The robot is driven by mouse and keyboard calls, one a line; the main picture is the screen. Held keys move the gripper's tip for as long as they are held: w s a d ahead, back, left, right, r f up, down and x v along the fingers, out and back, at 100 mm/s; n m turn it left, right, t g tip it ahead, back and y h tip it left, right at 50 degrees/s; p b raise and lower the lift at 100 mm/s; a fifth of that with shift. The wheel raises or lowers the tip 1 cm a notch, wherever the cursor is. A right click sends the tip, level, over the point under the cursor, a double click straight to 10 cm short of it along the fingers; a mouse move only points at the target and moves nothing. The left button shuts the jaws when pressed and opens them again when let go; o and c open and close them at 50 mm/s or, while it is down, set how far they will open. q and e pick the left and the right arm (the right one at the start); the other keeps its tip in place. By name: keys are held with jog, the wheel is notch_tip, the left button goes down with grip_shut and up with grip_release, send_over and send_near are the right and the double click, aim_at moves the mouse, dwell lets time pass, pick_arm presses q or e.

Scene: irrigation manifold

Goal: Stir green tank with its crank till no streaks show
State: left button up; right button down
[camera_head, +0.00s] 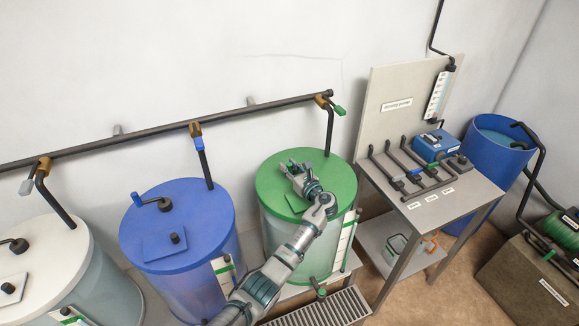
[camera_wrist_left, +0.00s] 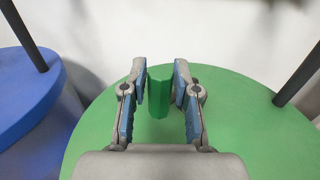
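The green tank (camera_head: 335,187) stands in the middle of the head view, with a green lid and a pale see-through wall. Its lid also fills much of the left wrist view (camera_wrist_left: 95,125). My left gripper (camera_head: 296,167) is over the lid. The crank's arm is hidden. Streaks in the tank are too small to tell. My right gripper is out of view.
A blue-lidded tank (camera_head: 197,204) and a white-lidded tank (camera_head: 38,252) stand to the left. A dark pipe (camera_head: 150,134) runs along the wall with drop pipes near the lids. A metal table (camera_head: 455,207) with levers stands close on the right.

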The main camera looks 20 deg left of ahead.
pick_arm(q)
jog(key=shift+o, duration=1)
jog(key=shift+w, duration=0.1)
jog(key=shift+s+d+r, duration=0.15)
jog(key=shift+s, duration=0.05)
jog(key=v, duration=1.1)
jog(key=shift+d, duration=0.35)
